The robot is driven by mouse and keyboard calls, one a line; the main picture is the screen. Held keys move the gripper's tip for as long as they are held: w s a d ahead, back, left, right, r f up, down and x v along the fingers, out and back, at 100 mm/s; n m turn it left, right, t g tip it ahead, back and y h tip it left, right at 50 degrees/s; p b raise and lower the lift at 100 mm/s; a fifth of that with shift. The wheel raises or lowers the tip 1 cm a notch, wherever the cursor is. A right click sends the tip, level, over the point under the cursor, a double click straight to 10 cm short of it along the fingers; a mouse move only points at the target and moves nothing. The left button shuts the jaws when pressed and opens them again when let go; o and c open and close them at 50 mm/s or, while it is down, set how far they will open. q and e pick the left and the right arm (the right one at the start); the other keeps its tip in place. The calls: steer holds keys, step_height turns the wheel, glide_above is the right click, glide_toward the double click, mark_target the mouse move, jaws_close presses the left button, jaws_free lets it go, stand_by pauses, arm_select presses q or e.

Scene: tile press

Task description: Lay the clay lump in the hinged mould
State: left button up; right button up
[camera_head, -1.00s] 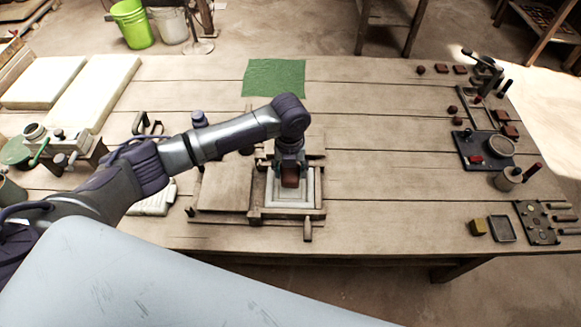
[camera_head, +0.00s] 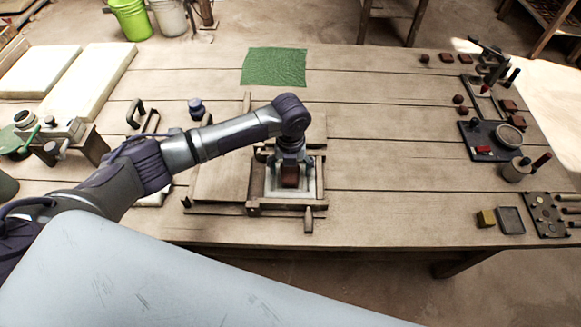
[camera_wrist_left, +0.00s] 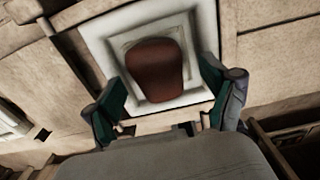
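The reddish-brown clay lump (camera_head: 290,180) lies in the pale recessed square of the hinged mould (camera_head: 280,206). The wooden lid (camera_head: 222,178) lies open flat on the left. In the left wrist view the lump (camera_wrist_left: 155,70) sits in the stepped white frame of the mould (camera_wrist_left: 201,25). My left gripper (camera_head: 291,176) is over the mould with its fingers on either side of the lump. In the left wrist view the left gripper (camera_wrist_left: 168,104) is open, with gaps between both fingers and the lump. My right gripper is not in view.
A green cloth (camera_head: 274,67) lies behind the mould. Pale slabs (camera_head: 86,85) and a small machine (camera_head: 55,135) stand at the left. Stamping tools and small red pieces (camera_head: 488,135) fill the right end. The bench right of the mould is clear.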

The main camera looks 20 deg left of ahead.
mark_target(290, 175)
arm_select(q)
steer(key=shift+r, duration=0.15)
step_height(290, 175, up, 12)
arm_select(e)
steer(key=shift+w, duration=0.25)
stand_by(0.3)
arm_select(q)
steer(key=shift+f, duration=0.2)
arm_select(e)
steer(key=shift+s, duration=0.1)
